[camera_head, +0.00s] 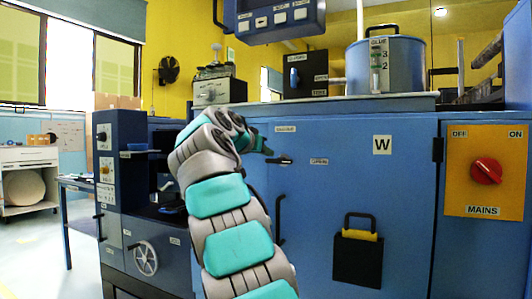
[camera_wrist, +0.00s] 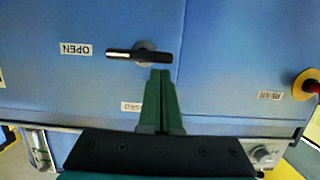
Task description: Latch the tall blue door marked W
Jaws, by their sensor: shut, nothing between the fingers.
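The tall blue door marked W (camera_head: 405,200) fills the middle right of the head view and looks about flush with the cabinet front. Its black latch lever (camera_head: 282,161) lies level, pointing toward the OPEN label (camera_head: 319,161). It also shows in the wrist view (camera_wrist: 128,54), level and pointing at the OPEN label (camera_wrist: 75,48). A second label, partly hidden by my fingers and seemingly CLOSED (camera_wrist: 131,106), is above the lever in the head view. My gripper (camera_head: 266,148) is shut and empty; its green fingertips (camera_wrist: 161,73) are right by the lever's pivot end. I cannot tell whether they touch.
A red MAINS knob (camera_head: 486,171) on a yellow panel is right of the door. A black box with a handle (camera_head: 358,255) is on the lower door. A blue control box (camera_head: 270,20) hangs above. A machine with a handwheel (camera_head: 145,258) stands left; floor at far left is open.

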